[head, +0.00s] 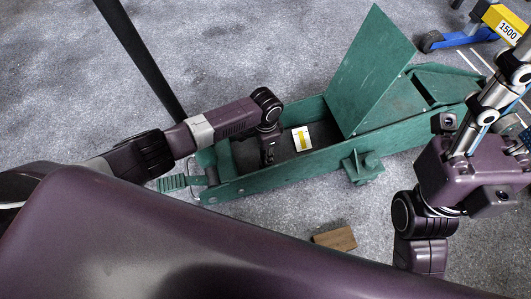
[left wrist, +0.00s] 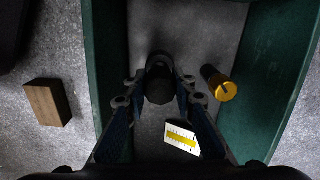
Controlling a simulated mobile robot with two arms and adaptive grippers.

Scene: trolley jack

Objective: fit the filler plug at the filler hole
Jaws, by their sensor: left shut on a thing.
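My left gripper (head: 268,154) reaches down into the open bay of the green trolley jack (head: 260,184). In the left wrist view its two fingers (left wrist: 160,95) are shut on a small dark round piece (left wrist: 159,86), which I take to be the filler plug. A dark ring or rounded end shows just beyond the piece; I cannot tell whether the two touch. The filler hole cannot be made out, and the gripper may hide it. My right gripper is not visible; only its arm shows at the right of the head view.
A white label with a yellow scale (head: 301,138) lies in the bay, near a black cylinder with a yellow end (left wrist: 222,88). A raised green plate (head: 368,68) and the side walls bound the bay. A wooden block (head: 335,239) lies on the floor. A yellow item marked 1500 (head: 505,25) stands top right.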

